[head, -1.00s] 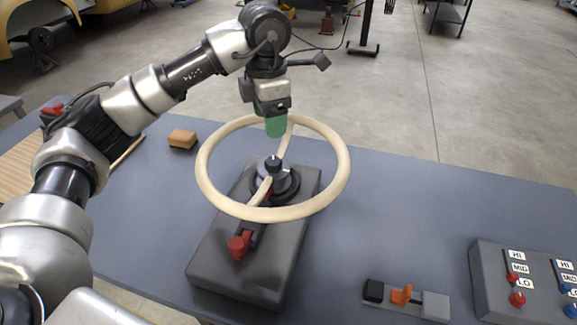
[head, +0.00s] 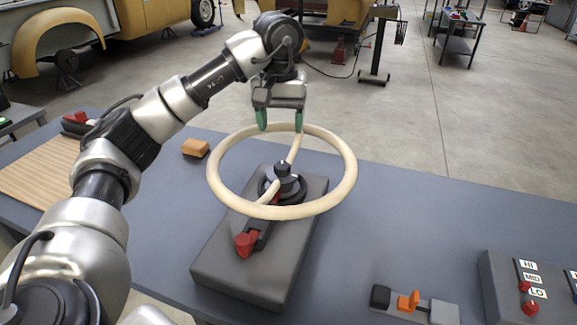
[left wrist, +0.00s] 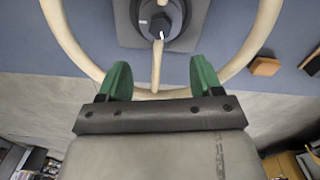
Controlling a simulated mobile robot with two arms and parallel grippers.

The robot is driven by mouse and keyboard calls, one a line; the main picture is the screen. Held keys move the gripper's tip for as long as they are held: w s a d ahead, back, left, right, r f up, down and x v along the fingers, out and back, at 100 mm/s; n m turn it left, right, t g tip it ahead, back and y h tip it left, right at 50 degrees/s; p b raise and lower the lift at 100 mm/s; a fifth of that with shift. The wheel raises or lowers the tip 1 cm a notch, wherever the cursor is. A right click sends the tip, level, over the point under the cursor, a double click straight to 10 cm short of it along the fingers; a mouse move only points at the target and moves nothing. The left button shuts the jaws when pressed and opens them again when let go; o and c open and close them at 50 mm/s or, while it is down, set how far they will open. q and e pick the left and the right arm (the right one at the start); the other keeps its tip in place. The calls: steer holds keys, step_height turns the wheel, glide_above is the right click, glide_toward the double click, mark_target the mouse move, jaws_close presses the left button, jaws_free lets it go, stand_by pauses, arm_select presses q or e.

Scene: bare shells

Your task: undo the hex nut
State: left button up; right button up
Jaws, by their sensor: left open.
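A dark nut-like piece (head: 284,171) stands at the hub of a cream handwheel (head: 221,150). In the left wrist view this piece (left wrist: 160,22) looks faceted, at the top of the picture. The wheel sits over a grey base block (head: 228,277) on the bench. My left gripper (head: 281,121) is open and empty, pointing down at the wheel's far rim, with its green fingers side by side. In the left wrist view a spoke and the rim show between the fingers (left wrist: 160,75); I cannot tell whether they touch. My right gripper is not in view.
A red-ended lever (head: 246,243) lies on the base block's near side. A small orange switch unit (head: 408,301) and a grey control box (head: 510,290) stand at the right. A brown block (head: 195,147) and wooden board (head: 40,168) are left. The bench right of the wheel is clear.

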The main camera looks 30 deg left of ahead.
mark_target(282, 164)
arm_select(q)
step_height(282, 164, down, 10)
steer(key=shift+f, duration=0.25)
stand_by(0.3)
